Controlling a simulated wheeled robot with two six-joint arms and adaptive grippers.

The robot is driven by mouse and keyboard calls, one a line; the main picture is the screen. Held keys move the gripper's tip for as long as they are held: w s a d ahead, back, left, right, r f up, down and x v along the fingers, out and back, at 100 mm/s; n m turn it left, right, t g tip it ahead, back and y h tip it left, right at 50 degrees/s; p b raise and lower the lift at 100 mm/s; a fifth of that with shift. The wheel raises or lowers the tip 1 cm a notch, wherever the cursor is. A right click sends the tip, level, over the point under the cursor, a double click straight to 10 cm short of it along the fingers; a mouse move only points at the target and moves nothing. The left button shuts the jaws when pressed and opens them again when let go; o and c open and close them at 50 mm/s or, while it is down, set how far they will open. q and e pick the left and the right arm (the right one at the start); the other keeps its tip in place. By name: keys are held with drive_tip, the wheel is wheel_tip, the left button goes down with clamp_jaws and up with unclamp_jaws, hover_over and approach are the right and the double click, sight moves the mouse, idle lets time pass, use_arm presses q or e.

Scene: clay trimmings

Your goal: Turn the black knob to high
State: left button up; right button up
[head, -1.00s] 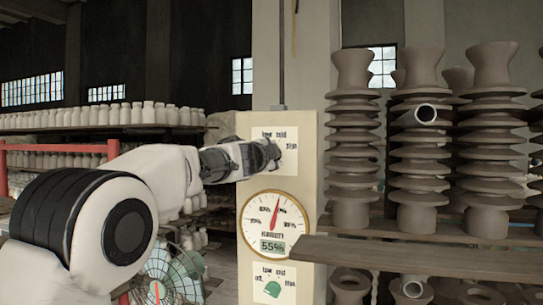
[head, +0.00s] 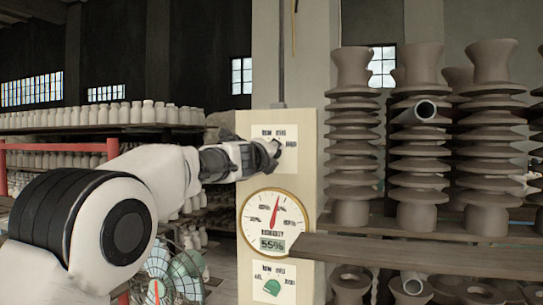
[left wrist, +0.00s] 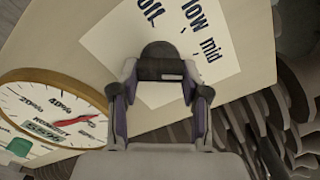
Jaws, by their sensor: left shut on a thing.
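The black knob (left wrist: 159,50) is on a white label on a cream panel; in the left wrist view it lies between my fingertips. My left gripper (head: 270,157) reaches the panel's upper label (head: 290,148) from the left. It is shut on the black knob, and its fingers also show in the left wrist view (left wrist: 160,75). The words "low" and "mid" are readable on the label there. In the head view my gripper hides the knob, and I cannot tell which setting it points to. My right gripper is not in view.
Below the label is a round humidity gauge (head: 273,223) reading 55%. Under it is a green knob (head: 271,287) on another label. A wooden plank (head: 400,256) juts in at the right, before shelves of stacked clay insulators (head: 352,130). A fan (head: 185,275) stands lower left.

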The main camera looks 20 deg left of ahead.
use_arm(q)
drive_tip(key=m, duration=0.3)
drive_tip(key=f+m, duration=0.1)
drive_tip(key=m, duration=0.2)
drive_tip(key=shift+m, duration=0.4)
drive_tip(key=o, duration=1.1)
drive_tip(key=shift+o, duration=0.2)
drive_tip(key=shift+a+r, duration=0.1)
drive_tip(key=shift+r, duration=0.05)
drive_tip(key=shift+r, duration=0.15)
